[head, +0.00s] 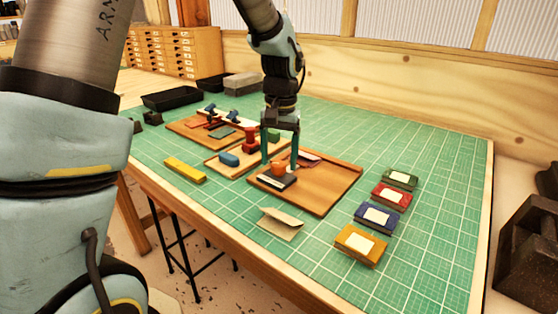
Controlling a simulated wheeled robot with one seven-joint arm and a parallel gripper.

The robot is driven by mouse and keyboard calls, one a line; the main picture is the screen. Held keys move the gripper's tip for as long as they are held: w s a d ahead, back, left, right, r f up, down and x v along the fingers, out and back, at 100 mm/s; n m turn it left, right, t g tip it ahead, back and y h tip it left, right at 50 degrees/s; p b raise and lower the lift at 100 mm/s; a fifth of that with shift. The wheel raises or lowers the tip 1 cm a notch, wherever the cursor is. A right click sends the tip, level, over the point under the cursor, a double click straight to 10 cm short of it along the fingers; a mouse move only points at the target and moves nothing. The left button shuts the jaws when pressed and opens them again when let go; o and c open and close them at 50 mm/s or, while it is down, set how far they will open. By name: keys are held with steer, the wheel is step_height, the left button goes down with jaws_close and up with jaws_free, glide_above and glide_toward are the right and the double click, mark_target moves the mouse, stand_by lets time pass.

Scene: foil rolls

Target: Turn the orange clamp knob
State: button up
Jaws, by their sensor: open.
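The orange clamp knob (278,170) sits on a small dark clamp block with a pale strip (277,180), near the left end of a brown wooden board (325,188). My gripper (280,165) points down over it. Its two teal fingers are apart, one on each side of the knob in the picture. No grip on the knob shows. From this angle I cannot tell whether the fingertips touch the knob or how far they reach down beside it.
A second wooden board with a red stamp-like piece (250,140) and a blue piece (229,158) lies close left. A yellow bar (185,170), a folded tan card (281,223) and several coloured pads (361,245) lie around on the green mat (420,245). The mat's far right is clear.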

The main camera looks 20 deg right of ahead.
mark_target(280, 164)
step_height(280, 164, up, 10)
steer(key=b, duration=0.2)
steer(key=shift+s, duration=0.15)
steer(key=shift+d, duration=0.1)
steer(key=w+a+f+n, duration=0.1)
steer(key=a+f+n, duration=0.15)
steer(key=a, duration=0.55)
steer(key=w+a+f+n, duration=0.1)
steer(key=a+f, duration=0.2)
steer(key=a, duration=0.5)
steer(key=s+a+f+n, duration=0.1)
steer(key=s+a+f, duration=0.1)
steer(key=a, duration=0.5)
steer(key=s+a+f+n+t, duration=0.1)
steer(key=s+a+f+n, duration=0.1)
steer(key=a, duration=0.5)
step_height(280, 164, down, 2)
steer(key=shift+s+a+f+h, duration=0.15)
steer(key=shift+s+a+h, duration=0.2)
steer(key=shift+s, duration=0.45)
steer(key=shift+d+n, duration=0.1)
steer(key=shift+n, duration=0.15)
